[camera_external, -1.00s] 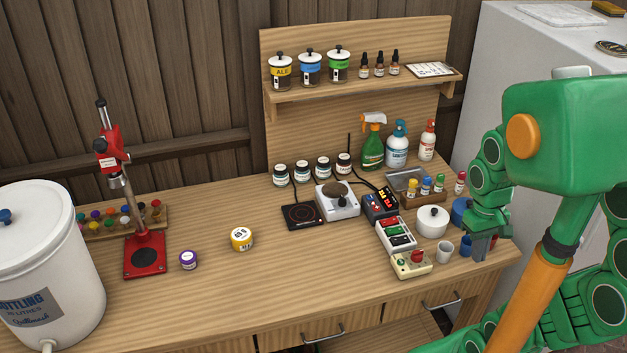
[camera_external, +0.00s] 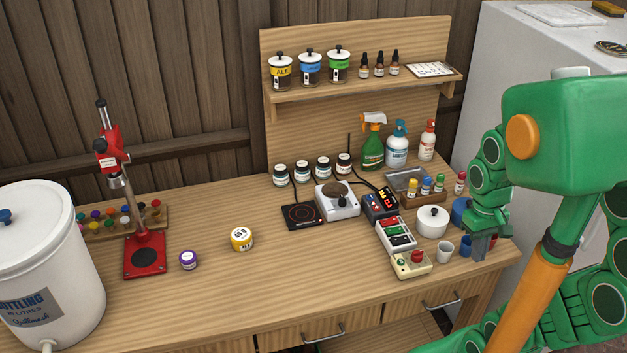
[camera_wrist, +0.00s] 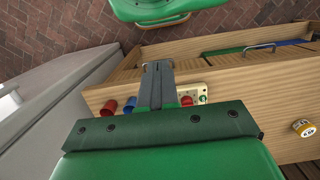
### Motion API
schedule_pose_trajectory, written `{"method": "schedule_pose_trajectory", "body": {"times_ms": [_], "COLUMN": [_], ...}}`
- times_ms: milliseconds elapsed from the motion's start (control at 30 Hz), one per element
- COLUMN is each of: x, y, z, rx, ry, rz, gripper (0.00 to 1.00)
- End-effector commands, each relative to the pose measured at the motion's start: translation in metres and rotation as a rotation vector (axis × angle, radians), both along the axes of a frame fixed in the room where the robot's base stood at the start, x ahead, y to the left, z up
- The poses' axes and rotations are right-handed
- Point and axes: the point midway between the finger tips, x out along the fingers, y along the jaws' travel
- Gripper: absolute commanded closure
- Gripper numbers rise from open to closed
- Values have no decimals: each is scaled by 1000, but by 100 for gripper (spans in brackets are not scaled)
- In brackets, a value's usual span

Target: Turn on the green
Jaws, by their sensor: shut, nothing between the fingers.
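A beige control box (camera_external: 411,265) sits near the front edge of the bench, with a small green control (camera_external: 401,262) and a larger red knob (camera_external: 417,257). Behind it a white switch strip (camera_external: 397,235) has green, red and black switches; whether any is on I cannot tell. My gripper (camera_external: 480,249) points down to the right of both boxes, its fingers together and empty. In the wrist view my gripper (camera_wrist: 158,66) partly covers the bench, and the box's green control (camera_wrist: 203,99) and red knob (camera_wrist: 186,101) show to the right of the fingers.
A red cup (camera_wrist: 109,107) shows in the wrist view. The bench's front middle is clear.

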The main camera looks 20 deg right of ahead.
Motion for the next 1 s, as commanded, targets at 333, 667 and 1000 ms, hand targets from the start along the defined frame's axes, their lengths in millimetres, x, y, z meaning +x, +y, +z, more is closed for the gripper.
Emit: {"method": "schedule_pose_trajectory", "body": {"times_ms": [333,667,1000], "x": [46,112,179], "y": [9,23,37], "z": [6,9,6], "rx": [16,45,74], "ry": [-26,-65,-101], "rz": [13,19,15], "gripper": [100,100,100]}}
